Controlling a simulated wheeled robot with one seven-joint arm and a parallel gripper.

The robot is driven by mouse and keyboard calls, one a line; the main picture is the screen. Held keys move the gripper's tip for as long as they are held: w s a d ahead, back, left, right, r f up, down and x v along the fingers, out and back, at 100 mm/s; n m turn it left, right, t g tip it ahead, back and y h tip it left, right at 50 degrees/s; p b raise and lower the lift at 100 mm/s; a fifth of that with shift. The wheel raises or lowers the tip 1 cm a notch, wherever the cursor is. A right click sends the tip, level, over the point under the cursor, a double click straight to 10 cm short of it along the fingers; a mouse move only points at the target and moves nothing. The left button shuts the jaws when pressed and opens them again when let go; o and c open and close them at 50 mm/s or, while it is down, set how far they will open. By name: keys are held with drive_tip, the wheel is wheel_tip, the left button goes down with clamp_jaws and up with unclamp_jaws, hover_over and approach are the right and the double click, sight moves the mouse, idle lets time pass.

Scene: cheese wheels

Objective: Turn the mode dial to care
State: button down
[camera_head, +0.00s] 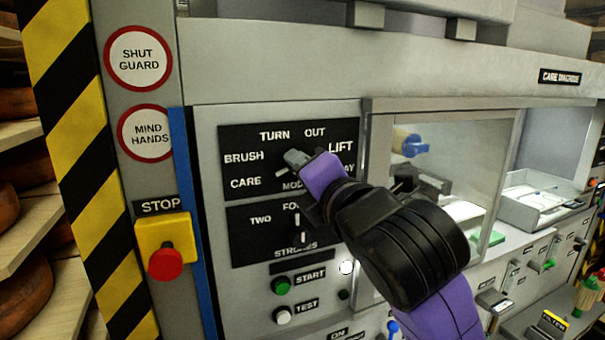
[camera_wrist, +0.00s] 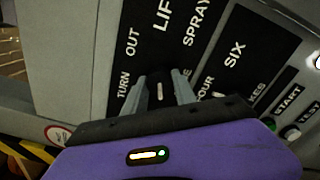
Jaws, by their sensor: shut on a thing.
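The mode dial (camera_wrist: 160,92) sits on a black panel labelled TURN, OUT, LIFT, BRUSH and CARE, with SPRAY partly covered in the head view. My gripper (camera_head: 294,160) reaches in from the lower right and is shut on the dial, with a finger on each side of it in the wrist view (camera_wrist: 162,88). A short white mark shows on the dial between the fingers. My fingers and wrist cover most of the dial in the head view, and I cannot tell for sure which label it points to. The CARE label (camera_head: 245,182) is clear at the panel's lower left.
Below is the strokes dial (camera_head: 302,228) on its own black panel, close under my wrist. The green START button (camera_head: 281,286) and white TEST button (camera_head: 283,316) are lower. A red STOP button (camera_head: 165,263) stands at left. A glazed chamber (camera_head: 450,150) is at right.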

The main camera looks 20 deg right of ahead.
drive_tip(key=shift+f+n, duration=0.1)
drive_tip(key=shift+n, duration=0.3)
drive_tip(key=c, duration=1)
unclamp_jaws()
drive_tip(key=shift+s+b, duration=3.1)
drive_tip(key=shift+s, duration=0.8)
